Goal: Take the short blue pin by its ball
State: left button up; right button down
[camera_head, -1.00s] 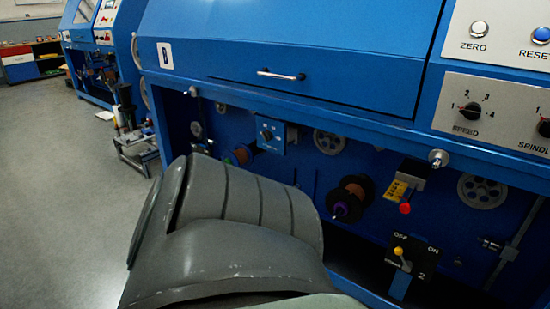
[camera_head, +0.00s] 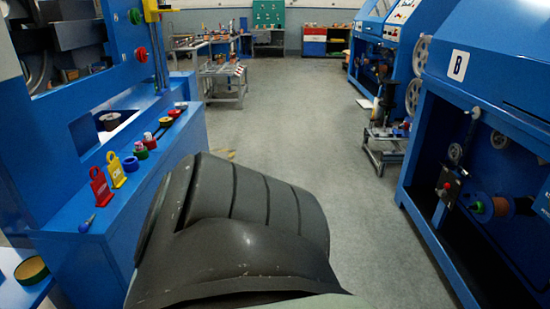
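A small blue pin (camera_head: 87,223) lies on the blue ledge (camera_head: 62,245) at the left, near the ledge's front end. Its rounded ball end appears to be at the lower left, and its thin end points to the upper right. It is too small to judge its length well. Neither of my grippers is in view. A dark grey link of my own arm fills the lower middle of the picture, to the right of the ledge.
A red tag (camera_head: 101,188) and a yellow tag (camera_head: 116,170) stand behind the pin. Several spools line the ledge farther back. A blue machine marked B (camera_head: 458,66) stands at the right.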

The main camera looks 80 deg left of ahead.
aim_at(84, 228)
jog(key=u, duration=3.5)
jog(key=l+u, duration=0.15)
jog(key=u, duration=0.3)
jog(key=l+u, duration=0.2)
jog(key=u, duration=0.3)
jog(key=l+u, duration=0.15)
jog(key=u, duration=0.3)
